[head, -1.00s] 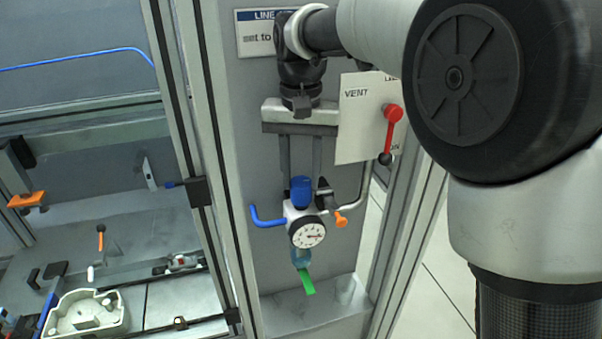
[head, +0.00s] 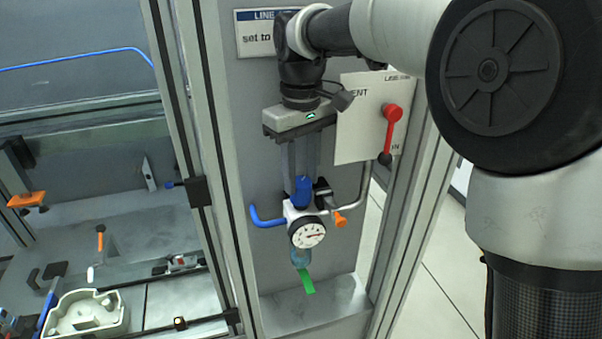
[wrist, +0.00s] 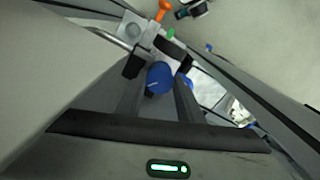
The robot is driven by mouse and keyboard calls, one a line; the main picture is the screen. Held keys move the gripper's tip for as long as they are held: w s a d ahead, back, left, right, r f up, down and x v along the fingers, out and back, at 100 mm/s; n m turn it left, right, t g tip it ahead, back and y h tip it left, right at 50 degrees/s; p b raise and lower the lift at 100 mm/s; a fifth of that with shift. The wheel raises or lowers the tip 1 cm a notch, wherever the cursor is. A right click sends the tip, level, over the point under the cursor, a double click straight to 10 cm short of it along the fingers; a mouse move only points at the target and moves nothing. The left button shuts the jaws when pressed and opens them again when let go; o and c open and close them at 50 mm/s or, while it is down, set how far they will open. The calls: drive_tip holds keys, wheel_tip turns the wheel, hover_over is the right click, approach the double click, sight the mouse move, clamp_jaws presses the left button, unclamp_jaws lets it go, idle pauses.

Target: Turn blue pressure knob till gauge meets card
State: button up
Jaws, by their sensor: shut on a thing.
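The blue knob (head: 302,190) sits on top of the regulator on the grey panel; it also shows in the wrist view (wrist: 160,77). My gripper (head: 303,186) reaches down from above and is shut on the knob, a finger on either side. The white round gauge (head: 308,233) is on the regulator front below the knob; its needle is too small to read exactly. A card (head: 260,32) headed "LINE" and "set to" is on the panel above, its right part hidden behind my wrist.
A white vent plate (head: 358,125) with a red lever (head: 391,130) is right of my gripper. A blue pipe (head: 266,218) and an orange valve handle (head: 340,219) flank the regulator. A green tag (head: 306,280) hangs below. A frame post (head: 205,150) stands at left.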

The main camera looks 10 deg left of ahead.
sight(301, 182)
drive_tip(key=shift+n, duration=0.7)
drive_tip(key=shift+r, duration=0.1)
drive_tip(key=o, duration=1.1)
drive_tip(key=shift+c, duration=0.2)
wheel_tip(301, 182, up, 17)
drive_tip(key=shift+r, duration=0.15)
